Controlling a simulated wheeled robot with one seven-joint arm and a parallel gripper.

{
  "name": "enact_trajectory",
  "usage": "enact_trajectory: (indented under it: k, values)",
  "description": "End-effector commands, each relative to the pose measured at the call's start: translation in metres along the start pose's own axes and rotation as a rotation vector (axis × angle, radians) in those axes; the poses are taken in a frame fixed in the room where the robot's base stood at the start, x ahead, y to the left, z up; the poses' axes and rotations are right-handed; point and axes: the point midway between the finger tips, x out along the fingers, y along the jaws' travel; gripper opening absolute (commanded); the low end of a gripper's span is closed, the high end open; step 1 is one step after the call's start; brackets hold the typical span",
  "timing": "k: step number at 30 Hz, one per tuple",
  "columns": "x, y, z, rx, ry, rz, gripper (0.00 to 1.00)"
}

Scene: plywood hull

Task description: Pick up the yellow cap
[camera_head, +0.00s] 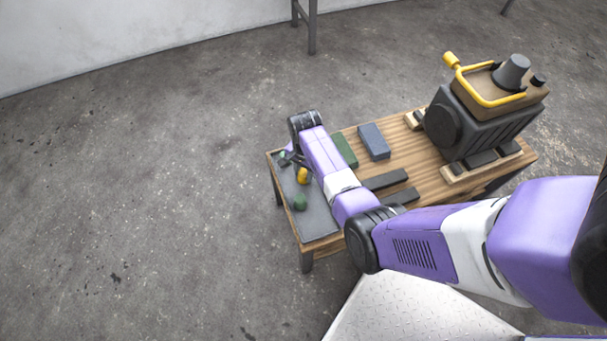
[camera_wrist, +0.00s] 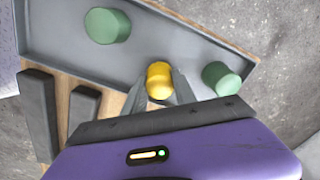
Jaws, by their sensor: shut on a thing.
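The yellow cap (camera_wrist: 159,80) is between the two fingers of my gripper (camera_wrist: 160,93) in the wrist view. My gripper is shut on it. The cap is over the grey tray (camera_wrist: 190,47); I cannot tell whether it touches the tray floor.
One green cap (camera_wrist: 107,26) and another green cap (camera_wrist: 221,78) lie in the tray on either side. Dark bars (camera_head: 385,179), a green block (camera_head: 344,149) and a blue block (camera_head: 374,141) lie on the wooden table (camera_head: 418,150). A dark engine-like machine (camera_head: 470,125) stands at right.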

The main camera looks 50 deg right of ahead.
Motion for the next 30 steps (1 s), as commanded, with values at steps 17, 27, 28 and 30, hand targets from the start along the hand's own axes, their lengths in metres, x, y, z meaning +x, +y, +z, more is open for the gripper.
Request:
enact_trajectory:
  k: [17,27,28,30]
  values:
    - [-0.030,-0.001,0.000,0.000,0.002,-0.001,0.00]
    - [-0.124,-0.003,0.000,0.000,0.002,-0.004,0.00]
    - [-0.132,-0.003,-0.001,0.000,0.002,-0.004,0.00]
    - [-0.148,-0.003,0.000,0.000,0.002,-0.003,0.00]
